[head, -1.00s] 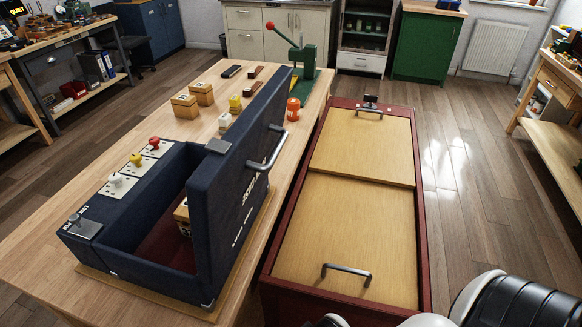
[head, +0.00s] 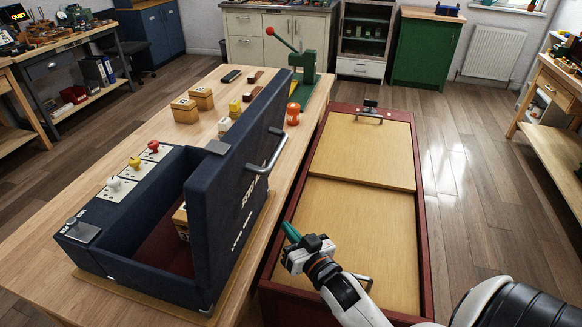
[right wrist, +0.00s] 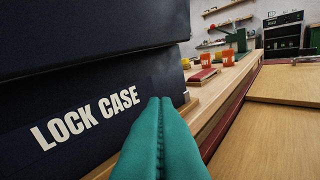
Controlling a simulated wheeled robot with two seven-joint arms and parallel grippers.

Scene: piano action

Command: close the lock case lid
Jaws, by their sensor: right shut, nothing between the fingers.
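The dark blue lock case (head: 125,232) stands on the wooden workbench. Its lid (head: 238,192) stands up, hinged along the right side, with a metal handle (head: 266,150) on its outer face. Inside, a small wooden box (head: 181,220) is partly hidden by the lid. My right gripper (head: 291,233), with green fingers, is shut and empty, just right of the lid's outer face and above the gap beside the bench. In the right wrist view its fingertips (right wrist: 160,102) are close to the dark face lettered LOCK CASE (right wrist: 85,120); I cannot tell whether they touch. My left gripper is not in view.
A red-framed chest (head: 425,240) with two wooden panels stands right of the bench. Wooden boxes (head: 186,108), an orange container (head: 293,113) and a green lever press (head: 303,65) are further back on the bench. Open floor (head: 480,200) lies to the right.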

